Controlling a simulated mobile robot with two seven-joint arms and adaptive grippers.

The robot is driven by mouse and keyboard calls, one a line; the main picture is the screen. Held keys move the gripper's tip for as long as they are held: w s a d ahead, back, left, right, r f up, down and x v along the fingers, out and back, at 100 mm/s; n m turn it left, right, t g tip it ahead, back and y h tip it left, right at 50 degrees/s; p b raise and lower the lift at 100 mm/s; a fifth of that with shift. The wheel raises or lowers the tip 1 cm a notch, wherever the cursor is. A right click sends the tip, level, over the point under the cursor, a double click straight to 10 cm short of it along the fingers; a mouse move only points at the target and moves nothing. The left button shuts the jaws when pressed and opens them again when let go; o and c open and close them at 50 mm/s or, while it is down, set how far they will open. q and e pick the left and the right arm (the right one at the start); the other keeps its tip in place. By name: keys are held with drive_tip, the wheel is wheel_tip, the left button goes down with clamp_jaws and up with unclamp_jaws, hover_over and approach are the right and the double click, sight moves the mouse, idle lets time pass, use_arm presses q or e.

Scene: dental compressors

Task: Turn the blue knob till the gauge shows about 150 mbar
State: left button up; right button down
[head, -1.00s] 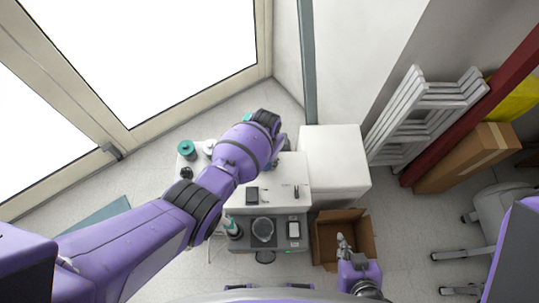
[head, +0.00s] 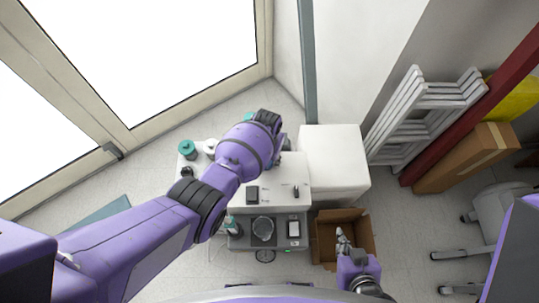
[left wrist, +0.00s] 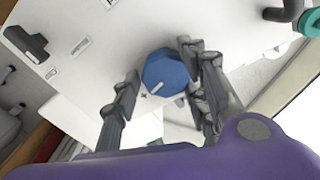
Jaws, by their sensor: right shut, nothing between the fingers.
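The blue knob (left wrist: 165,70) shows in the left wrist view, with a pale pointer line on its face, on a white panel. My left gripper (left wrist: 160,80) has its fingers apart on either side of the knob. The right-hand finger overlaps the knob's edge; a small gap shows at the left-hand finger. In the head view my left forearm hides the knob and left gripper. I cannot make out a gauge or a reading in either view. My right gripper (head: 342,238) is shut and empty above an open cardboard box.
The white unit (head: 265,203) carries small dark fittings. A grey tray-like surface (head: 280,243) with a round dark dish is in front of it. A white cabinet (head: 333,160) stands to the right, with the open cardboard box (head: 366,238) below it.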

use_arm(q)
drive_tip(key=shift+o, duration=0.9)
drive_tip(key=shift+d, duration=0.1)
wheel_tip(320, 180, up, 12)
idle(0.3)
drive_tip(key=s+a+f+t, duration=0.1)
drive_tip(key=s+a+f, duration=0.1)
drive_tip(key=s+a, duration=0.1)
drive_tip(key=s+a+f+n+t+h+p, duration=0.1)
drive_tip(key=s+a+f, duration=0.1)
drive_tip(key=s, duration=0.3)
drive_tip(key=s+a+f+n+t+p, duration=0.1)
drive_tip(key=s+a+f, duration=0.2)
drive_tip(key=s+a, duration=0.1)
drive_tip(key=shift+s+a+f+t+h, duration=0.1)
drive_tip(key=shift+s+a+t+h, duration=0.2)
drive_tip(key=shift+s+t, duration=0.15)
drive_tip(key=s+a+r+t, duration=0.1)
drive_tip(key=s+a+r, duration=0.2)
drive_tip(key=s, duration=0.2)
drive_tip(key=s+a+r+n+t+p, duration=0.1)
drive_tip(key=s+a+r+t, duration=0.1)
drive_tip(key=s+a, duration=0.2)
drive_tip(key=s+a+r+n+t+y+p, duration=0.1)
drive_tip(key=s+a+r, duration=0.2)
drive_tip(key=s, duration=0.4)
drive_tip(key=shift+s+a+r+t, duration=0.2)
drive_tip(key=shift+a+r+t, duration=0.1)
drive_tip(key=shift+a+t, duration=0.05)
